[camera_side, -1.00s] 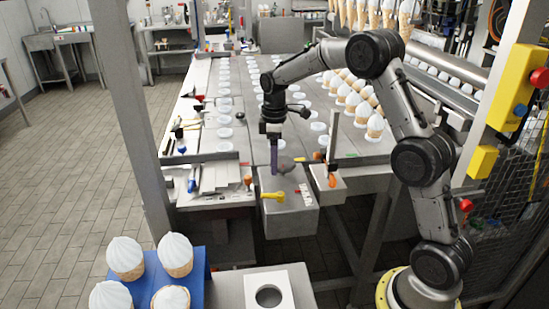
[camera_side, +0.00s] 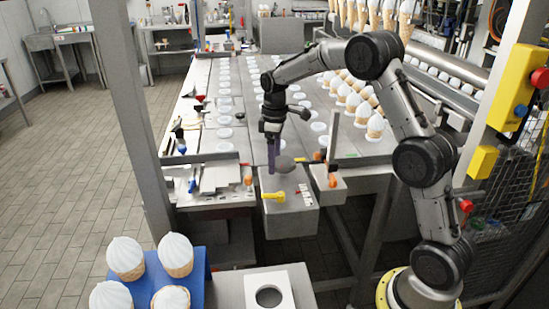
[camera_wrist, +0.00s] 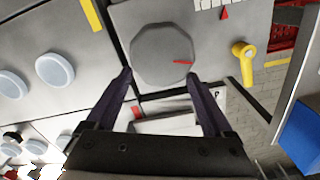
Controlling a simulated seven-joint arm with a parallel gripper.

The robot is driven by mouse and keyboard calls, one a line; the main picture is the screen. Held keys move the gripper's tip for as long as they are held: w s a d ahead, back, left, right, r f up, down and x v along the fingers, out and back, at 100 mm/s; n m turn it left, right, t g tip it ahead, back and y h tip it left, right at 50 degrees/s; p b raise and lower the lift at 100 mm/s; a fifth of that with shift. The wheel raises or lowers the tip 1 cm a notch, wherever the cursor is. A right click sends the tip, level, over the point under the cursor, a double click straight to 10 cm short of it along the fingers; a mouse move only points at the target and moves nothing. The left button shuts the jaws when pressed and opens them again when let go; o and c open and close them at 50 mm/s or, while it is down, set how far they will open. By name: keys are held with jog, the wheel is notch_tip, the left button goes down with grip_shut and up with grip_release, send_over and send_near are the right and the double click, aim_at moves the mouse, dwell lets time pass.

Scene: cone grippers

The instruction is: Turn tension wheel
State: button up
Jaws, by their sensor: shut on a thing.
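The tension wheel (camera_wrist: 163,54) is a grey, many-sided knob with a red pointer mark, on the grey box (camera_side: 291,222). In the wrist view it sits between the tips of my gripper (camera_wrist: 161,76), whose two dark purple fingers reach its near edges on both sides. In the side view my gripper (camera_side: 271,170) points down at the top of the box, beside the wheel (camera_side: 285,165). My gripper is shut on the wheel. A row of scale marks (camera_wrist: 211,3) and a red triangle (camera_wrist: 224,14) lie beside the wheel.
A yellow lever (camera_side: 274,194) stands on the box close to my gripper. A smaller box with an orange handle (camera_side: 332,181) is to its right. White round caps (camera_side: 225,133) lie in rows behind. Ice cream cones (camera_side: 375,126) stand at the right.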

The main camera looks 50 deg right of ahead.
aim_at(278, 158)
jog(key=m, duration=0.2)
jog(key=d+m, duration=0.1)
jog(key=m, duration=0.1)
jog(key=shift+d+m, duration=0.2)
jog(key=shift+m, duration=0.75)
jog(key=shift+d+m, duration=0.15)
jog(key=shift+m, duration=0.8)
jog(key=o, duration=1.1)
jog(key=shift+r, duration=0.1)
notch_tip(278, 158, up, 14)
